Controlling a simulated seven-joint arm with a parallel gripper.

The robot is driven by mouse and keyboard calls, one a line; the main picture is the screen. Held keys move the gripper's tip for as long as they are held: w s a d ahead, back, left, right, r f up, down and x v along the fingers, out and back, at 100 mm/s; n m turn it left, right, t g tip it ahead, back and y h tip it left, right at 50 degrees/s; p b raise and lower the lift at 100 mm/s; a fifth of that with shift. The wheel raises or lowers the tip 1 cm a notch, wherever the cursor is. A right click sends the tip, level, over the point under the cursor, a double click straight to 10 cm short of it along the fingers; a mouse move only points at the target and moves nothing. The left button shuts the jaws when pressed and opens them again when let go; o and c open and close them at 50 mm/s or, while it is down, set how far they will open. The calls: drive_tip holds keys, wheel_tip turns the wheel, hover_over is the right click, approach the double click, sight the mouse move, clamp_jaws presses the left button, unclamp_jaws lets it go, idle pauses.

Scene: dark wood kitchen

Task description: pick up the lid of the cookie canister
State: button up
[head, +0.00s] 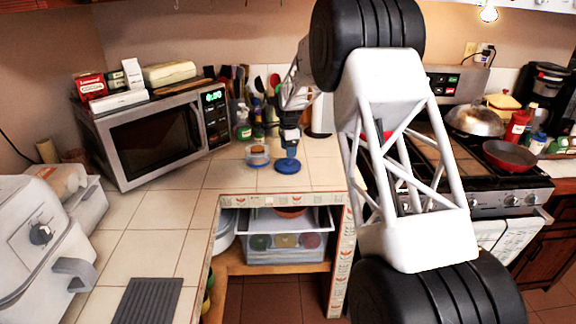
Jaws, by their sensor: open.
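A flat round blue piece (287,167), which looks like the lid, lies on the tiled counter near its inner corner. A small clear container (257,156) with something orange-brown inside stands just left of it; it looks like the cookie canister. My gripper (290,152) points down right above the blue piece, open. The fingertips are small and blue-tinted here, so I cannot tell whether they touch the blue piece or straddle part of it.
A microwave (155,138) with boxes on top stands at the left. Bottles (243,124) and utensils stand behind the container. A stove with a red pan (509,155) is at the right. Free counter (170,215) lies in front left, with a grey mat (148,300).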

drive_tip(key=shift+f, duration=2.15)
drive_tip(key=c, duration=1)
drive_tip(key=shift+r, duration=0.7)
wheel_tip(320, 180, up, 2)
drive_tip(key=shift+r, duration=0.15)
drive_tip(key=s, duration=0.5)
drive_tip(key=s+d+r, duration=0.1)
drive_tip(key=s, duration=0.4)
drive_tip(key=s+d, duration=0.1)
drive_tip(key=s, duration=0.5)
drive_tip(key=shift+r, duration=0.15)
